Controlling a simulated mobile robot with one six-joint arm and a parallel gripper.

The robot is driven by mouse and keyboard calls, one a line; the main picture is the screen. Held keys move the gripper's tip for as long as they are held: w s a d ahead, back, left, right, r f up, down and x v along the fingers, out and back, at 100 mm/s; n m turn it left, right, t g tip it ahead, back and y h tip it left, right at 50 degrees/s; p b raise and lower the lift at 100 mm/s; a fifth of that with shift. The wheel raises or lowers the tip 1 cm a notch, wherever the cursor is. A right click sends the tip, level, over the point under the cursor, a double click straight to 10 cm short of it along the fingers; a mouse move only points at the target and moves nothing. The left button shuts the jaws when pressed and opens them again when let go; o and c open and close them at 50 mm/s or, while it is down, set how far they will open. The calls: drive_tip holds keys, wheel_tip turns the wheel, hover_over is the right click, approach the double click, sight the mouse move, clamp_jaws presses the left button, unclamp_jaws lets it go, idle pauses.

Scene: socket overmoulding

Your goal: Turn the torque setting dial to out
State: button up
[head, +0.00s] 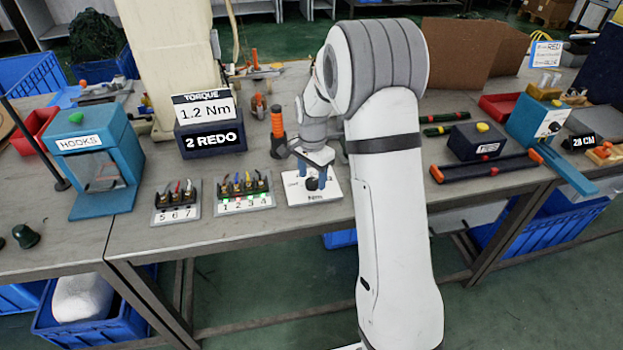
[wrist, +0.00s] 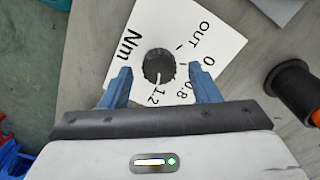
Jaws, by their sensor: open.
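The torque dial is a black round knob (wrist: 158,66) on a white plate (wrist: 128,35) marked Nm, OUT, 0, 0.8 and 1.2. Its white pointer line faces 1.2. In the head view the knob (head: 312,184) and the plate (head: 299,198) lie near the front edge of the bench. My gripper (wrist: 160,72) is open, with one blue finger on each side of the knob and a gap to it on both sides. In the head view my gripper (head: 313,170) points down over the plate. I cannot tell how far the fingertips reach down beside the knob.
A display (head: 207,109) reads TORQUE 1.2 Nm, with 2 REDO below. An orange-handled tool (head: 277,125) stands just behind the plate. A numbered block (head: 243,196) with connectors is close on the left. A long black and orange bar (head: 487,168) lies to the right.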

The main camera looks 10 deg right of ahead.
drive_tip(key=shift+f, duration=0.7)
drive_tip(key=c, duration=1)
